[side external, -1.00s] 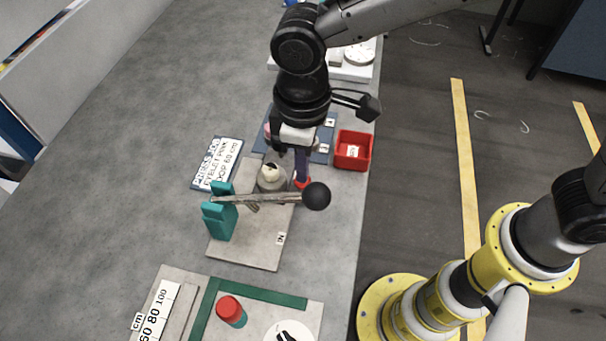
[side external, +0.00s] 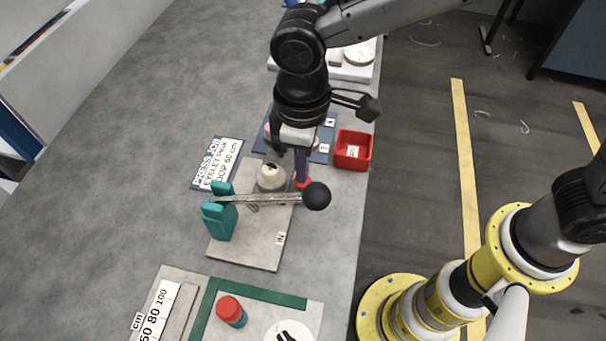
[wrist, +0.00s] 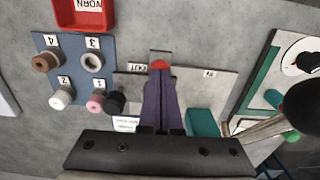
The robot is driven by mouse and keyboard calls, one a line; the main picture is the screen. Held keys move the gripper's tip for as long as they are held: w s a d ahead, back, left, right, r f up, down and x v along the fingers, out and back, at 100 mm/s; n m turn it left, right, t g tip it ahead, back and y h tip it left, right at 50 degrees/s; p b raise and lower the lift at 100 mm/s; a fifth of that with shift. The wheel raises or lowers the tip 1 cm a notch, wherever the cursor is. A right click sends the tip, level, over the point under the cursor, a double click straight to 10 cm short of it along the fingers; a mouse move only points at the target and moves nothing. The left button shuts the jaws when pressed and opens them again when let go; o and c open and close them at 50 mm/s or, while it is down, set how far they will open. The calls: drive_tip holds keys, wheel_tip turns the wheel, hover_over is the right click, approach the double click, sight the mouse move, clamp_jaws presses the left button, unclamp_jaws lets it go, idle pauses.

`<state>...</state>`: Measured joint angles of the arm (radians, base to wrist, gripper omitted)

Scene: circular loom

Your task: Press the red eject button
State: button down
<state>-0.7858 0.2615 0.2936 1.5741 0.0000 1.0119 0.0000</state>
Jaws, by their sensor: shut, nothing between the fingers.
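The red eject button (side external: 304,184) sits at the far right corner of the grey press plate (side external: 245,250). It also shows in the wrist view (wrist: 160,64), just beyond my fingertips and partly covered by them. My gripper (side external: 303,179) is shut and empty, its purple fingers pointing down at the button. In the wrist view the fingers (wrist: 160,72) lie together with their tips at the button's near edge. I cannot tell whether they touch it.
A lever with a black ball knob (side external: 316,196) crosses close to the button, held by a teal bracket (side external: 220,218). A red bin (side external: 352,150) stands behind right. A blue numbered rack (wrist: 75,90) with several small parts is beside the plate.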

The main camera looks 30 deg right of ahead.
drive_tip(key=shift+f, duration=0.25)
drive_tip(key=shift+s+f, duration=0.1)
drive_tip(key=shift+f, duration=1.45)
drive_tip(key=shift+d, duration=0.1)
drive_tip(key=shift+r, duration=3.2)
